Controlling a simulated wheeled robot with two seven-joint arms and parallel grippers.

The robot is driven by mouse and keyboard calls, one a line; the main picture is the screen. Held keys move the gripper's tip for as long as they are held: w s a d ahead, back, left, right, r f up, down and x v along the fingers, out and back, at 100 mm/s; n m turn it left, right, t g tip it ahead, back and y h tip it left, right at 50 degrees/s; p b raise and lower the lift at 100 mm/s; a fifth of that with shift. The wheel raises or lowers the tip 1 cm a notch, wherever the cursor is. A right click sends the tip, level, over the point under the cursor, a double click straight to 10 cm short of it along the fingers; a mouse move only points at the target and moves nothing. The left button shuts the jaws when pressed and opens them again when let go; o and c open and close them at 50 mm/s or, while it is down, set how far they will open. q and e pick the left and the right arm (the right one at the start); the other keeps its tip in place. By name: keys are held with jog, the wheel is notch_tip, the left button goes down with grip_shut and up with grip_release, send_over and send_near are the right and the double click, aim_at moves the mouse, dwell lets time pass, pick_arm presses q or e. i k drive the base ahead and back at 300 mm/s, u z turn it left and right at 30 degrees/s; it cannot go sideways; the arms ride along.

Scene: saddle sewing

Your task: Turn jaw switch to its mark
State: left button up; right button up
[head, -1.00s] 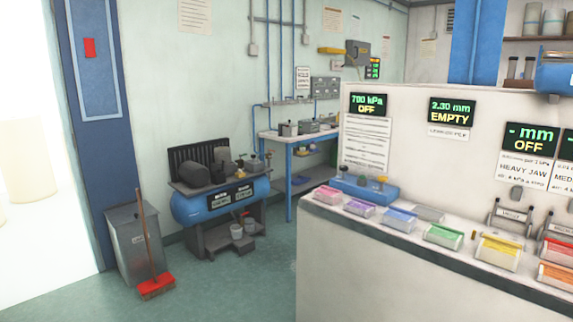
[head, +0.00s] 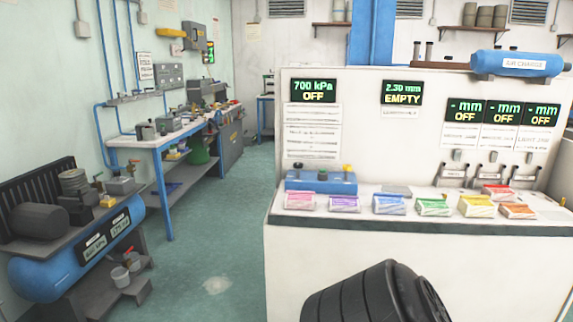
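A white bench with an upright panel (head: 420,135) stands ahead of me. Three displays at its right each read "- mm" and "OFF": left (head: 464,111), middle (head: 502,111) and right (head: 541,113). Small grey fittings sit below them, one (head: 457,155) under the left display. They may be switches, but their marks and settings are too small to read, and I cannot tell which is the jaw switch. Below these are grey metal holders (head: 453,174). Neither gripper is in view.
A dark ribbed cylinder (head: 350,298), perhaps part of me, fills the bottom centre. A blue compressor (head: 70,275) stands at left. Green floor (head: 215,250) between is clear.

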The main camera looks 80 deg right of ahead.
aim_at(298, 166)
jog(key=z, duration=1)
jog(key=i, duration=1.1)
jog(key=z, duration=1.2)
